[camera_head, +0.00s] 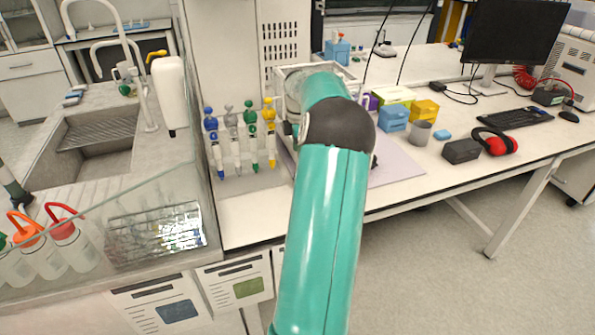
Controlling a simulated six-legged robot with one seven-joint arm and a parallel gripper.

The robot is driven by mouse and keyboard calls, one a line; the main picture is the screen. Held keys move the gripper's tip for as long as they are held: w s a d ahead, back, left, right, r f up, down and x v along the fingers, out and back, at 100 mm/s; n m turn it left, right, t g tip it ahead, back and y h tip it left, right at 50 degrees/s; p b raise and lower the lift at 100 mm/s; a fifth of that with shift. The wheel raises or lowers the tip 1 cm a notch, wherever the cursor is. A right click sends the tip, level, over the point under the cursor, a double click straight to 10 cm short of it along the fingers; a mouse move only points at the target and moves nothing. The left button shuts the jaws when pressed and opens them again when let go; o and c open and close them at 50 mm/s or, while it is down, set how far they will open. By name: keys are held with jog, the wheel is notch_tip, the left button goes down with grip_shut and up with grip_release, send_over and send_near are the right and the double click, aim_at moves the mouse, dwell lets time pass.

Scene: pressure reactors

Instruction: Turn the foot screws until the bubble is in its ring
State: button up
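My teal arm reaches from the bottom of the picture up over the bench, and its dark joint covers the middle of the work area. My gripper is hidden behind the arm. A clear-walled case with a pale frame (345,72), perhaps a balance, stands behind the arm and is mostly covered. No foot screws, bubble or ring can be made out. A small dark piece shows at the right edge of the arm, but I cannot tell what it is.
A pale mat (398,168) lies on the bench. Pipettes (251,135) stand in a rack on the left. Blue boxes (393,118), a grey cup (420,132), a black box (461,151) and red earmuffs (497,142) stand right. A glass panel (150,195) borders the left.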

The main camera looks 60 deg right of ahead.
notch_tip(320, 180, down, 8)
jog(key=shift+f, duration=0.1)
jog(key=c, duration=1)
jog(key=shift+n, duration=1.5)
jog(key=o, duration=1)
notch_tip(320, 180, up, 14)
jog(key=shift+f, duration=0.1)
